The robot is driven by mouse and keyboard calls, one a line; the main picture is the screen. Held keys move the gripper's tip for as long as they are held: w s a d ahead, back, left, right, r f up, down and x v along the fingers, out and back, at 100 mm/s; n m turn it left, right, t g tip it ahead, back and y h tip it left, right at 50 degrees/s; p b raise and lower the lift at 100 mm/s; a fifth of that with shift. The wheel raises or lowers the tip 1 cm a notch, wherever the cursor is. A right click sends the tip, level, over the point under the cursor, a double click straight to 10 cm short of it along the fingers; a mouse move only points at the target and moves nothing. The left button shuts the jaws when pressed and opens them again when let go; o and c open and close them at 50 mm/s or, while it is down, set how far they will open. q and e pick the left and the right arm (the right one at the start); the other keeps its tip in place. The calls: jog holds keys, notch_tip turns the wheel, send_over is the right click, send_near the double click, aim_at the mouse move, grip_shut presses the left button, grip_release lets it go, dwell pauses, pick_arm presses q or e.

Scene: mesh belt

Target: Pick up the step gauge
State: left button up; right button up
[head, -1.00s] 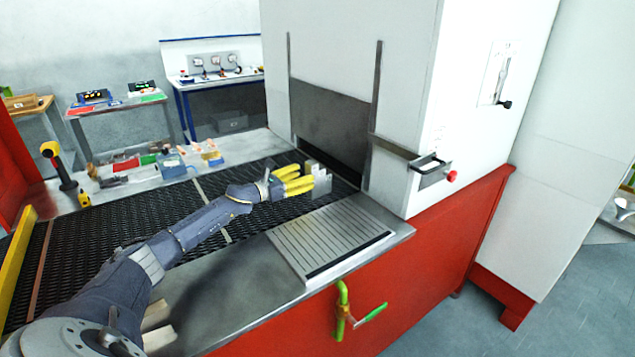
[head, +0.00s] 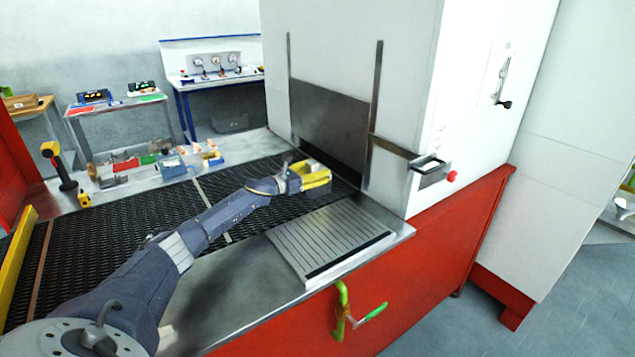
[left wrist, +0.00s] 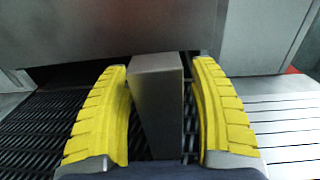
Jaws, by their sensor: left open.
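The step gauge is the grey metal block (left wrist: 157,95) standing upright on the mesh belt in the left wrist view. My left gripper (left wrist: 162,110) is open, with one yellow finger on each side of the block. A narrow gap shows between the block and the fingers, so it is not clamped. My right gripper is not in view.
The black mesh belt (head: 130,218) runs under a grey furnace door (head: 330,118). A ribbed metal plate (head: 330,240) lies on the near ledge. Small items, including a blue box (head: 172,166), stand on the far ledge. A yellow-and-black handheld tool (head: 60,165) stands at the left.

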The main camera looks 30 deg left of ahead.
pick_arm(q)
jog(key=shift+c, duration=0.2)
grip_shut()
dwell(0.3)
jog(key=shift+r, duration=0.1)
